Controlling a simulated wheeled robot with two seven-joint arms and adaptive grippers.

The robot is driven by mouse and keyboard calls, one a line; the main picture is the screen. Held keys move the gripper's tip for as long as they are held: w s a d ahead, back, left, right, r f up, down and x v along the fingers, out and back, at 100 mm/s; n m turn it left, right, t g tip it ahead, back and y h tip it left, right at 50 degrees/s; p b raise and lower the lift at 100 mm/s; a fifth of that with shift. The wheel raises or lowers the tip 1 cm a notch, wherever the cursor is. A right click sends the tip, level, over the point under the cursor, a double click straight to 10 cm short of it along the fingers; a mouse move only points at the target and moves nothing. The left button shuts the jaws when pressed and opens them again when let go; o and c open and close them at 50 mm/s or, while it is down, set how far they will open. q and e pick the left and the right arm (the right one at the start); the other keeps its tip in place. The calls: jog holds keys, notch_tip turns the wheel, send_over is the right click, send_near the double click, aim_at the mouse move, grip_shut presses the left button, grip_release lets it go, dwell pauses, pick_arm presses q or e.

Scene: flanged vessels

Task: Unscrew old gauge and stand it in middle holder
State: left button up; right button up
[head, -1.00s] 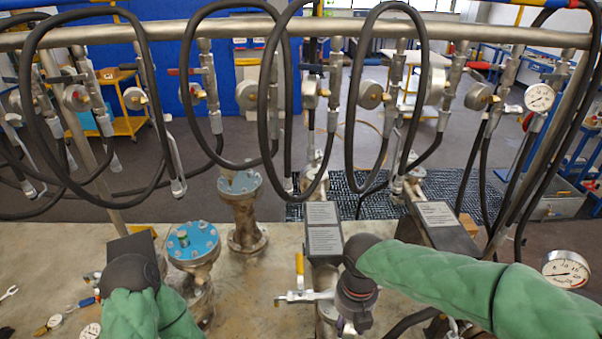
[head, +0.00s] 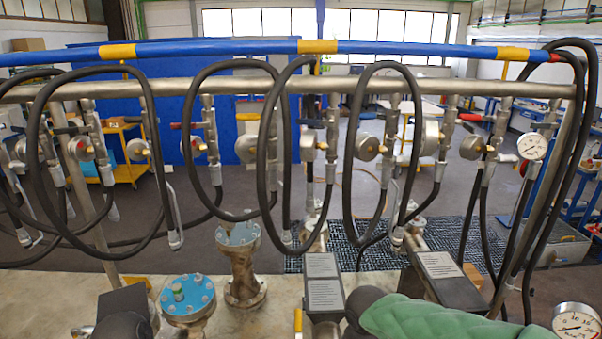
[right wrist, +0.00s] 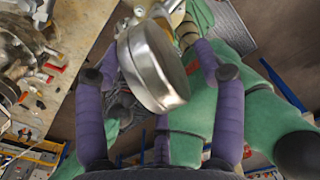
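A round metal gauge (right wrist: 150,65) sits between the purple fingers of my right gripper (right wrist: 158,45) in the right wrist view. The fingers appear closed on its stem end, though the contact is partly hidden. A dial gauge (head: 577,325) at the lower right of the head view is likely the same one, in the air. Another white dial (head: 126,327) shows at the lower left beside my dark left arm joint; what supports it is hidden. My left gripper is out of view. I cannot tell which thing is the middle holder or which gauge is old.
A pipe rack (head: 300,88) with hanging black hoses and gauges spans the view. Blue-topped flanged vessels (head: 188,295) and dark blocks with labelled plates (head: 325,296) stand on the table (head: 270,312). My green right arm covers the front right.

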notch_tip(320, 180, up, 11)
jog(key=shift+f, duration=0.15)
